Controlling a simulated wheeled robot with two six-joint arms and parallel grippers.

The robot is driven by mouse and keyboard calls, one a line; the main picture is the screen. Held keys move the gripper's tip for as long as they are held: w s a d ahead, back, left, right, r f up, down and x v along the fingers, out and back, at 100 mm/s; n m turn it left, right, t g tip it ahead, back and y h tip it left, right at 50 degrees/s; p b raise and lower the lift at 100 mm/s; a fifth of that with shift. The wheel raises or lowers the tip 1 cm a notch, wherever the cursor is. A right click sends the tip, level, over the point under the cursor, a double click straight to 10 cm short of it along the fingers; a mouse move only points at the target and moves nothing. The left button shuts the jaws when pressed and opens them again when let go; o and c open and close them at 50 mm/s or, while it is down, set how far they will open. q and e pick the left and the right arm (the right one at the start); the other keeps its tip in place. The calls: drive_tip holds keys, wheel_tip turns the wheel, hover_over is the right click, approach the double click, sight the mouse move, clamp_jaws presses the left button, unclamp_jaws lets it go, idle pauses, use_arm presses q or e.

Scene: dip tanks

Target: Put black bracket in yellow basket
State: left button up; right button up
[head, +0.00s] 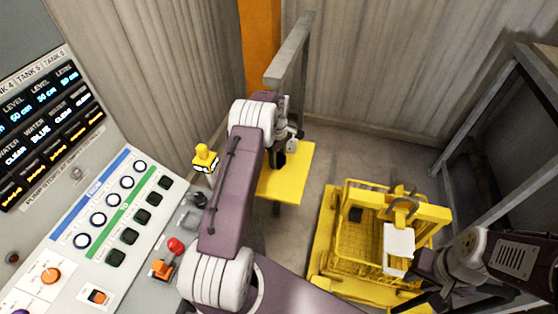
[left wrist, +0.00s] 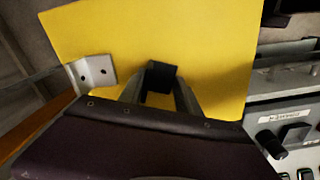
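The black bracket (left wrist: 161,77) shows in the left wrist view over the yellow plate, between the fingertips of my left gripper (left wrist: 160,88). The fingers meet its sides, so the gripper looks shut on it. I cannot tell whether the bracket still touches the plate. In the head view, my left gripper (head: 283,152) is over the yellow plate (head: 290,184) and partly hidden by its arm. The yellow basket (head: 349,253) stands on the right, with a small dark piece (head: 355,214) inside. My right gripper (head: 428,283) is beside the basket's lower right, fingers apart and empty.
A white tag (head: 398,242) hangs on the basket. The control panel (head: 100,190) fills the left side. A grey metal frame (head: 490,110) stands at right.

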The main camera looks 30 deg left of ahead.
sight(281, 163)
use_arm(q)
clamp_jaws()
drive_tip(key=shift+r, duration=0.1)
drive_tip(key=shift+r, duration=0.3)
drive_tip(key=r, duration=0.2)
drive_tip(key=d+r, duration=0.1)
drive_tip(key=r, duration=0.1)
drive_tip(key=shift+w+d, duration=0.1)
drive_tip(key=d+r, duration=0.6)
drive_tip(key=d, duration=0.4)
drive_tip(key=shift+d+b, duration=0.25)
drive_tip(key=shift+b, duration=0.1)
